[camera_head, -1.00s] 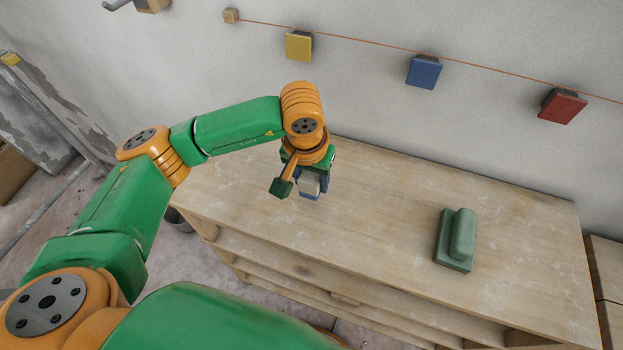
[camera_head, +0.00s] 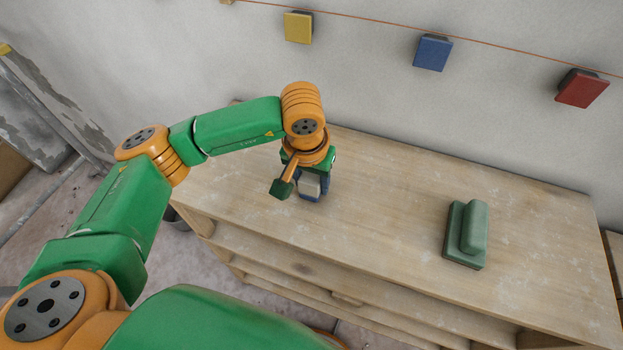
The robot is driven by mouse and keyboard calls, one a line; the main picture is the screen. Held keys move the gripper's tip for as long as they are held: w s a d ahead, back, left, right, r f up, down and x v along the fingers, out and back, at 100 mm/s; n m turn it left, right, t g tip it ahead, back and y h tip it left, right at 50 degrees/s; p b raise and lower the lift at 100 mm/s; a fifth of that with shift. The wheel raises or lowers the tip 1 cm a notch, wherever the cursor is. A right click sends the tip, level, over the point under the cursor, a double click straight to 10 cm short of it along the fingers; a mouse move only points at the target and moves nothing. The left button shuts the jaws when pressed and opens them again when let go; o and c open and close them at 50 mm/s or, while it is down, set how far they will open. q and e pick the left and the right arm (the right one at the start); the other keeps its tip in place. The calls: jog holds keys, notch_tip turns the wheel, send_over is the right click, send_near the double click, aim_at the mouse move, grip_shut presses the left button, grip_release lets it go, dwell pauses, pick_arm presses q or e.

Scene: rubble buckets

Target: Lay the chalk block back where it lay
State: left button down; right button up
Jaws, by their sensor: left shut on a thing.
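My left gripper (camera_head: 309,187) points down over the left part of the wooden bench top (camera_head: 385,215). It is shut on a small pale grey-white block, the chalk block (camera_head: 310,184), which shows between dark blue parts at the gripper's end. The gripper and wrist hide much of the block. I cannot tell whether its underside touches the bench or hangs just above it. My right gripper is not in view.
A green block with a rounded upper part (camera_head: 466,235) stands on the bench's right half. The bench between it and my gripper is clear. Yellow (camera_head: 298,27), blue (camera_head: 432,53) and red (camera_head: 581,88) blocks are on the wall behind, below an orange line.

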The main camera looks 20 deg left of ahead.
pick_arm(q)
jog(key=shift+f, duration=0.15)
grip_release()
dwell(0.5)
jog(key=shift+s+r+p, duration=0.15)
jog(key=shift+r+p, duration=0.7)
jog(key=shift+r, duration=0.5)
jog(key=shift+s+r+p, duration=0.2)
jog(key=shift+r+p, duration=0.65)
jog(key=shift+r, duration=0.75)
jog(key=shift+s+r+p, duration=0.2)
jog(key=shift+r+p, duration=0.6)
jog(key=shift+r, duration=0.8)
jog(key=shift+f, duration=0.15)
